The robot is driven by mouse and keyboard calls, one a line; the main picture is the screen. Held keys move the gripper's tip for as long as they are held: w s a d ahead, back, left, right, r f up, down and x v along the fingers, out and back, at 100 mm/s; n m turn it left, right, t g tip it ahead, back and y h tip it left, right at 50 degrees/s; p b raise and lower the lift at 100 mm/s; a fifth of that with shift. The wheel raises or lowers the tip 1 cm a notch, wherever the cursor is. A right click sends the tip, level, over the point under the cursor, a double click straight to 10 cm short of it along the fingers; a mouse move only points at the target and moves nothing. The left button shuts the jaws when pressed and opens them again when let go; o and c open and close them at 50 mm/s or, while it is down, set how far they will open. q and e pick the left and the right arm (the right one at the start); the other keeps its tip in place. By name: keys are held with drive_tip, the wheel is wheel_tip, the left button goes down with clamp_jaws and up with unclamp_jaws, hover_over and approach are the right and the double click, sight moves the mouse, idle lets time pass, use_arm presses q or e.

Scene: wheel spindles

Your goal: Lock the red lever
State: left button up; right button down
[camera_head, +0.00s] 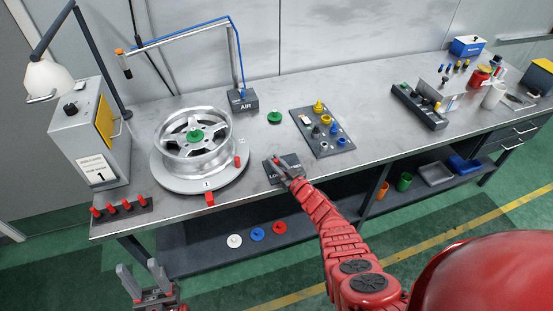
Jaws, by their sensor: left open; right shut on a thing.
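A dark lock box (291,161) with partly covered white lettering sits at the front edge of the bench, right of the wheel. My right gripper (277,163) reaches over it from the lower right and is shut at its left side. My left gripper (139,267) is open and empty, low in front of the bench at the lower left.
A silver wheel (195,150) with a green hub piece stands on a round turntable (172,181) with red clamps. A red peg rack (124,209), an AIR stand (242,103) and a parts board (322,132) are nearby. A shelf with coloured discs lies below.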

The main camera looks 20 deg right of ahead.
sight(277, 164)
drive_tip(key=shift+f+y, duration=0.1)
drive_tip(key=shift+y, duration=0.2)
drive_tip(key=c, duration=0.8)
unclamp_jaws()
drive_tip(key=shift+s, duration=0.15)
drive_tip(key=shift+o, duration=0.2)
drive_tip(key=shift+s+d+p, duration=0.1)
drive_tip(key=shift+s+p, duration=0.15)
drive_tip(key=shift+p, duration=0.05)
drive_tip(key=p+v, duration=0.1)
drive_tip(key=v, duration=0.3)
drive_tip(key=shift+s+d, duration=0.1)
drive_tip(key=shift+s, duration=0.3)
drive_tip(key=b+v, duration=0.1)
drive_tip(key=v, duration=1.1)
